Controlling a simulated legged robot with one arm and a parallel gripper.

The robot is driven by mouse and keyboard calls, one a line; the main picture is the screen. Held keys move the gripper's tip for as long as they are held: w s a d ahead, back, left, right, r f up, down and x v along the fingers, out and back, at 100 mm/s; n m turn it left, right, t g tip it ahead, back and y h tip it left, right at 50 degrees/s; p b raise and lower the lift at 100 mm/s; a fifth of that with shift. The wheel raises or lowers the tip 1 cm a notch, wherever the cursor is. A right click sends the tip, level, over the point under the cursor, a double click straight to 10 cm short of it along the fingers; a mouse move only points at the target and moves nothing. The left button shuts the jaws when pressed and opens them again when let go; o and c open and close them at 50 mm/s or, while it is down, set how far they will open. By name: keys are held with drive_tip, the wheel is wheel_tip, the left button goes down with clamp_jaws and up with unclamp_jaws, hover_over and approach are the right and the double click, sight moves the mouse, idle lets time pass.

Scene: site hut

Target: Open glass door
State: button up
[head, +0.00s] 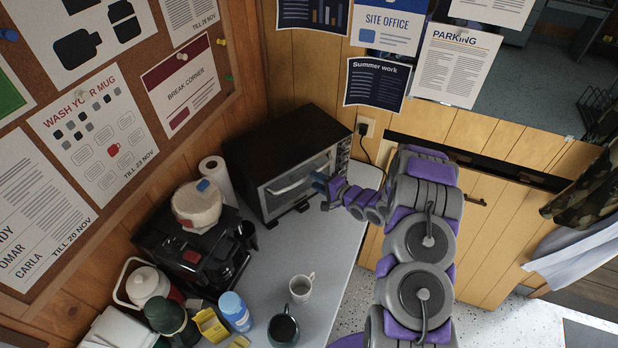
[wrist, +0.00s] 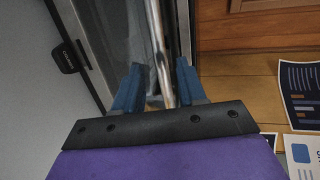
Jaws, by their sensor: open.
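A black toaster oven (head: 283,150) stands on the grey counter against the wooden wall. Its glass door (head: 300,182) looks shut in the head view. The door glass (wrist: 112,35) and the silver bar handle (wrist: 158,45) show in the wrist view. My gripper (head: 318,181) is at the right part of the oven front. In the wrist view my gripper (wrist: 160,68) is open, with one blue finger on each side of the handle bar. I cannot tell whether either finger touches the bar. My gripper hides part of the oven's right front.
A black coffee maker (head: 195,250), a paper towel roll (head: 217,180), a white mug (head: 301,288) and a dark mug (head: 283,328) stand on the counter (head: 325,250). The counter is clear in front of the oven. Papers hang on the wall (head: 475,140) behind my arm.

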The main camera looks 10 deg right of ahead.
drive_tip(key=shift+x, duration=2.2)
clamp_jaws()
